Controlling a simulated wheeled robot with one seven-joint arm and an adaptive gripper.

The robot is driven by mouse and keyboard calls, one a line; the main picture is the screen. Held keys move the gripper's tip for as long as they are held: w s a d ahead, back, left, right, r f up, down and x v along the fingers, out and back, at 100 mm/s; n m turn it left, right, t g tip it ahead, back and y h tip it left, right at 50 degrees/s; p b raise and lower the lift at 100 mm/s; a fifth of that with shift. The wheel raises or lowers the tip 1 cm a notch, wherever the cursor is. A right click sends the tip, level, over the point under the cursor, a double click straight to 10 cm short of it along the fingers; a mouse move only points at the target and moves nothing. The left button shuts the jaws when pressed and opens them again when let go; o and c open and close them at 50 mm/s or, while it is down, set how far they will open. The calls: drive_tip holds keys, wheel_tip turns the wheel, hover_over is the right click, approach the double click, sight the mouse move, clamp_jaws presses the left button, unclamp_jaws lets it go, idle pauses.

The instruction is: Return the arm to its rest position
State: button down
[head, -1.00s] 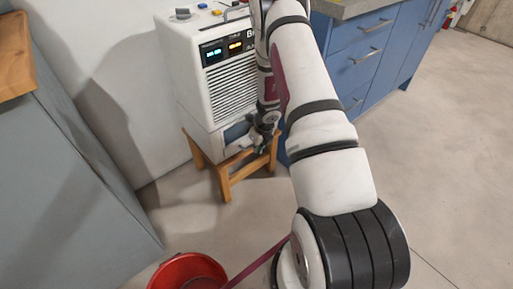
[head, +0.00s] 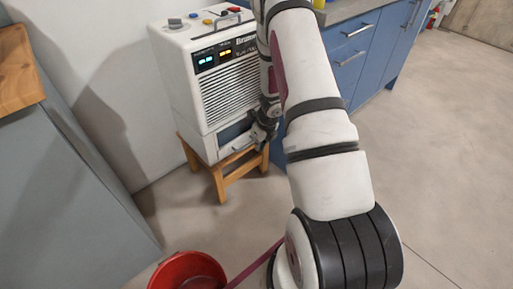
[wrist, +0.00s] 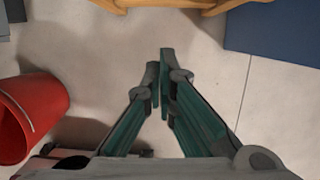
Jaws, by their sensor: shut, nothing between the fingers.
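My gripper (wrist: 160,72) points down over bare floor in the wrist view, its two greenish fingers together and nothing between them. In the head view my gripper (head: 258,138) is small and dark, in front of the lower right of a white appliance (head: 230,92), partly hidden by my arm. I cannot tell whether it touches the appliance. My arm (head: 310,85) reaches forward from the bottom right. The appliance has two lit displays, a grille and knobs on top.
The appliance stands on a wooden stool (head: 223,182), whose edge shows in the wrist view (wrist: 180,3). A red bucket (head: 188,272) is on the floor, also in the wrist view (wrist: 45,100). Blue cabinets (head: 362,60) stand behind. A grey cabinet (head: 60,180) is at left. Floor at right is clear.

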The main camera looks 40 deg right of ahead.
drive_tip(key=shift+v, duration=0.95)
drive_tip(key=w+a+r+n+t+y, duration=0.1)
drive_tip(key=a+r+n+y, duration=0.1)
drive_tip(key=a+r+n, duration=0.8)
drive_tip(key=w+a+r+n+t+y, duration=0.1)
drive_tip(key=a+r+n+y, duration=0.15)
drive_tip(key=a+r, duration=0.9)
drive_tip(key=s+a+r+n+g, duration=0.2)
drive_tip(key=s+a+r+n, duration=0.3)
drive_tip(key=s+r+n, duration=0.65)
drive_tip(key=s+r+n+g+h, duration=0.1)
drive_tip(key=s+r+n+h, duration=0.15)
drive_tip(key=s+n, duration=0.65)
drive_tip(key=s+r+n+g+h, duration=0.2)
drive_tip(key=s+r, duration=0.1)
drive_tip(key=s, duration=1.2)
wheel_tip(320, 180, up, 31)
drive_tip(key=d+t+p, duration=0.1)
drive_tip(key=t+p, duration=0.3)
drive_tip(key=p, duration=2.5)
drive_tip(key=shift+s+d+r+p, duration=0.2)
drive_tip(key=shift+s+p, duration=0.15)
